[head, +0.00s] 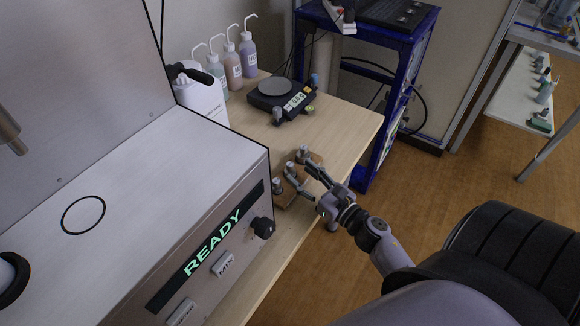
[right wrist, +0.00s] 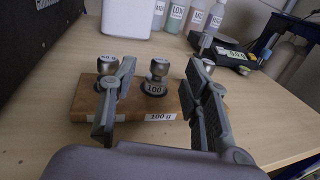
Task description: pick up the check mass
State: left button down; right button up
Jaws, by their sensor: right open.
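A small wooden block (right wrist: 88,106) holds several metal knobbed masses in a row on the bench. The middle mass (right wrist: 156,80), marked 100, stands upright in the block behind a "100 g" label. Another mass (right wrist: 107,65) is to its left, partly hidden by a finger, and one more is at the right, also partly covered. In the head view the block's far mass (head: 303,152) and near mass (head: 277,184) show. My right gripper (head: 304,178) is open at the block, its fingers either side of the middle mass, with visible gaps. My left gripper is out of view.
The analyser (head: 150,190) with a lit READY display stands close at the left. A black balance (head: 280,98) and several wash bottles (head: 232,68) stand farther back. The bench's right edge is near; bare wood (head: 345,124) lies between block and balance.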

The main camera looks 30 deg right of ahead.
aim_at(293, 168)
jog(key=w, duration=0.2)
jog(key=w+p, duration=0.1)
jog(key=w, duration=0.2)
jog(key=shift+w+a+f, duration=0.25)
jog(key=shift+w, duration=0.15)
jog(key=shift+c, duration=0.5)
grip_shut()
